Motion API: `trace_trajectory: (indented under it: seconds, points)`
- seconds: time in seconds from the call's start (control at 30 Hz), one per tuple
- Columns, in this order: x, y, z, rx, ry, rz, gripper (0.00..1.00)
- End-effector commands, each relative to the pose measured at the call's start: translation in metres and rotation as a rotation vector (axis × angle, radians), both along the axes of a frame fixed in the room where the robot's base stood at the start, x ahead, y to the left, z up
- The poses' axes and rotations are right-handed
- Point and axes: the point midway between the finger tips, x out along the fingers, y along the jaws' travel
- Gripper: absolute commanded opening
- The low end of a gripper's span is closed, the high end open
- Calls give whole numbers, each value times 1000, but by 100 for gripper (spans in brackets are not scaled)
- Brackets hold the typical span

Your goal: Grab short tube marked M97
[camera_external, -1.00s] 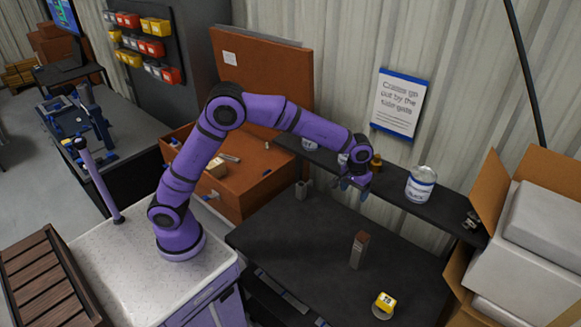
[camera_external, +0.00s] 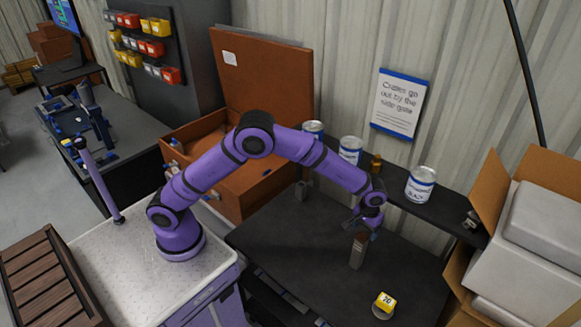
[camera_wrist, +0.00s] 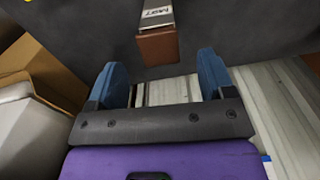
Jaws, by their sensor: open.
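The short tube (camera_external: 357,253) stands upright on the dark bench, grey with a brown top. In the wrist view the tube (camera_wrist: 157,42) shows its brown end and a pale label that appears to read M97, turned over. My gripper (camera_external: 364,226) is right at the tube's top in the external view. In the wrist view my gripper (camera_wrist: 160,75) has its two blue fingers wide apart, with nothing between them. The tube's brown end lies just past the fingertips, roughly centred on the gap. I see no contact.
Paint cans (camera_external: 420,185) and a small brown bottle (camera_external: 376,164) stand on the back shelf. An open carton (camera_external: 542,180) borders the right.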

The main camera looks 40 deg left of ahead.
Motion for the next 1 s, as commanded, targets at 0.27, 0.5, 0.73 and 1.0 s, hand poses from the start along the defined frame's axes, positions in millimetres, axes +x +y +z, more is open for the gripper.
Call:
trace_trajectory:
  seconds: [0.27, 0.5, 0.73, 1.0]
  points:
    - [0, -1, -37, 3, 1, 0, 76]
    - [0, -1, -47, 1, 0, 0, 76]
    - [0, -1, -47, 1, 0, -1, 43]
    - [0, -1, -46, 0, -1, -1, 0]
